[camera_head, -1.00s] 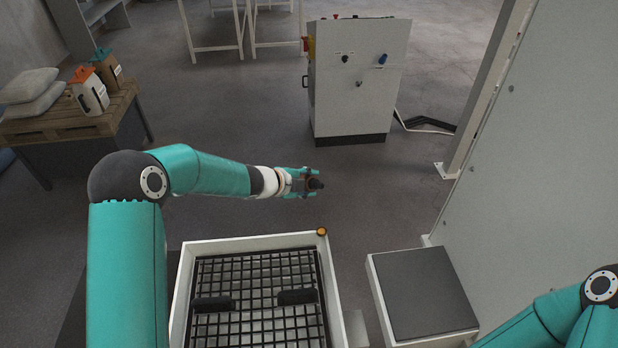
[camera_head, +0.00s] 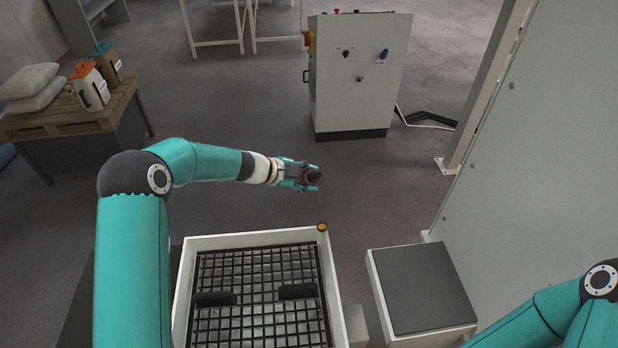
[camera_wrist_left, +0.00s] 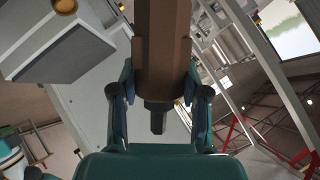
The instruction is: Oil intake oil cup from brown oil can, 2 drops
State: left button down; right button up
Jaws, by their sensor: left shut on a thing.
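My left gripper (camera_head: 308,176) is stretched out over the open floor in the head view and is shut on a small dark brown can. In the left wrist view the brown oil can (camera_wrist_left: 163,45) sits between the two fingers (camera_wrist_left: 159,100), with a dark narrower end pointing toward the palm. My right arm (camera_head: 560,315) shows at the lower right, but its gripper is out of the picture.
A tray with a black grid (camera_head: 184,285) lies below the arm, with a small orange-topped knob (camera_head: 322,227) at its corner. A dark-topped box (camera_head: 422,287) stands right of it. A grey cabinet (camera_head: 358,95) stands ahead. A pallet table (camera_head: 60,125) holds jugs and sacks.

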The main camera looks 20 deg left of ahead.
pick_arm(q)
jog(key=shift+w+a+n+g+h, duration=0.15)
jog(key=shift+a+n+g+h, duration=0.1)
jog(key=shift+n+g+h, duration=0.55)
jog(key=shift+r+n+h, duration=0.1)
jog(key=shift+n+h, duration=0.3)
jog(key=shift+h, duration=0.1)
jog(key=shift+d+r, duration=0.3)
jog(key=shift+d, duration=0.05)
jog(key=d+r+n+t+y, duration=0.1)
jog(key=d+r+n+t, duration=0.15)
jog(key=d+r, duration=0.35)
jog(key=s+a+f+n+t+y+b, duration=0.1)
jog(key=s+a+f+n+t+y, duration=0.2)
jog(key=s+a+f+n+y, duration=0.4)
jog(key=s+f+n+y, duration=0.1)
jog(key=s+n+y, duration=0.1)
jog(key=s+n, duration=0.1)
jog(key=shift+s+a+f+b, duration=0.25)
jog(key=shift+s+a+b, duration=0.05)
jog(key=shift+a, duration=0.05)
